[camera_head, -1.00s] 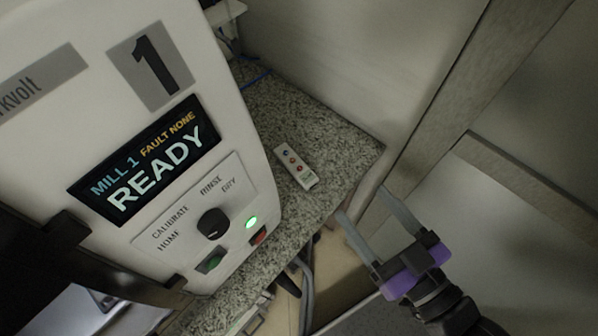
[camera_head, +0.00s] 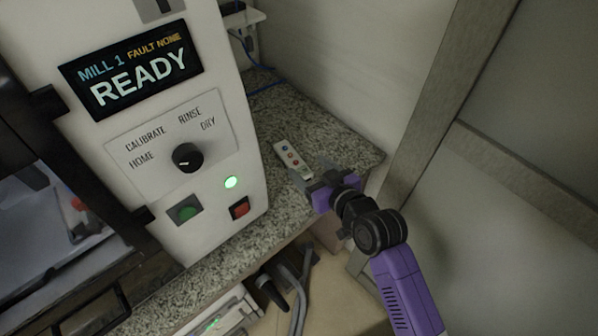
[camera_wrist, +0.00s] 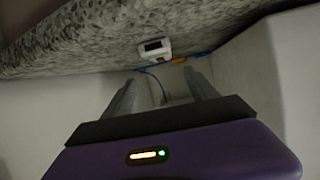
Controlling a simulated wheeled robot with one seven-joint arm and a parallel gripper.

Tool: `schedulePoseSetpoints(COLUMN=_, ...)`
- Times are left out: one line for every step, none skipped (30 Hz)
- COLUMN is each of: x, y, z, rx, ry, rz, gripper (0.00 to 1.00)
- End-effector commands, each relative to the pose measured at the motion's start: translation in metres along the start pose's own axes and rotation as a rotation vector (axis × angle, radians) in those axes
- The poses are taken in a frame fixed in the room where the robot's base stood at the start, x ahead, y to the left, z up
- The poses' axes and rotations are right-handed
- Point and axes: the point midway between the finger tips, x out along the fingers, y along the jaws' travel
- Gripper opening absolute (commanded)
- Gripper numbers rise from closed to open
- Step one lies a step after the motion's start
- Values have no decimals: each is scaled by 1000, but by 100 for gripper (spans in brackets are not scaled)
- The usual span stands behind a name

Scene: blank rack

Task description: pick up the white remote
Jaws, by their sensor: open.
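The white remote (camera_head: 288,155), with small coloured buttons, lies on the speckled stone counter beside the white machine. My gripper (camera_head: 311,173) is at the near end of the remote, with its fingers spread and pointing along it. In the head view the gripper overlaps the remote's near end, so part of it may be hidden. In the wrist view the remote's end (camera_wrist: 155,48) shows ahead of my gripper (camera_wrist: 163,82), above the gap between the two fingers. Nothing is between the fingers, and I see no clear contact with the remote.
The white machine (camera_head: 130,135) with a READY screen stands close on the left. A pale wall (camera_head: 360,60) rises behind the counter (camera_head: 345,148). A blue cable (camera_head: 262,85) lies at the back. Grey cables (camera_head: 290,285) hang below the counter's front edge.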

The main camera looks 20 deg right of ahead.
Motion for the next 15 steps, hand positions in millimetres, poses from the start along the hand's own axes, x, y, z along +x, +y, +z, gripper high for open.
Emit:
schedulePoseSetpoints(x=0, y=-3, z=8, rx=-6, ry=-26, rz=-12, gripper=67)
schedulePoseSetpoints(x=0, y=-4, z=10, rx=-11, ry=-35, rz=-17, gripper=67)
schedulePoseSetpoints(x=1, y=-5, z=12, rx=-17, ry=-44, rz=-21, gripper=67)
schedulePoseSetpoints(x=2, y=-6, z=13, rx=-21, ry=-48, rz=-23, gripper=67)
schedulePoseSetpoints(x=4, y=-6, z=13, rx=-25, ry=-50, rz=-24, gripper=67)
schedulePoseSetpoints(x=8, y=-6, z=13, rx=-28, ry=-49, rz=-23, gripper=67)
schedulePoseSetpoints(x=10, y=-6, z=13, rx=-28, ry=-49, rz=-23, gripper=67)
schedulePoseSetpoints(x=14, y=-6, z=14, rx=-28, ry=-49, rz=-23, gripper=67)
schedulePoseSetpoints(x=18, y=-6, z=13, rx=-28, ry=-48, rz=-23, gripper=67)
schedulePoseSetpoints(x=21, y=-6, z=13, rx=-28, ry=-48, rz=-23, gripper=67)
schedulePoseSetpoints(x=24, y=-6, z=13, rx=-28, ry=-48, rz=-23, gripper=67)
schedulePoseSetpoints(x=27, y=-6, z=13, rx=-28, ry=-48, rz=-22, gripper=67)
schedulePoseSetpoints(x=30, y=-6, z=13, rx=-28, ry=-48, rz=-22, gripper=67)
schedulePoseSetpoints(x=33, y=-5, z=13, rx=-28, ry=-47, rz=-22, gripper=67)
schedulePoseSetpoints(x=38, y=-5, z=12, rx=-27, ry=-48, rz=-22, gripper=67)
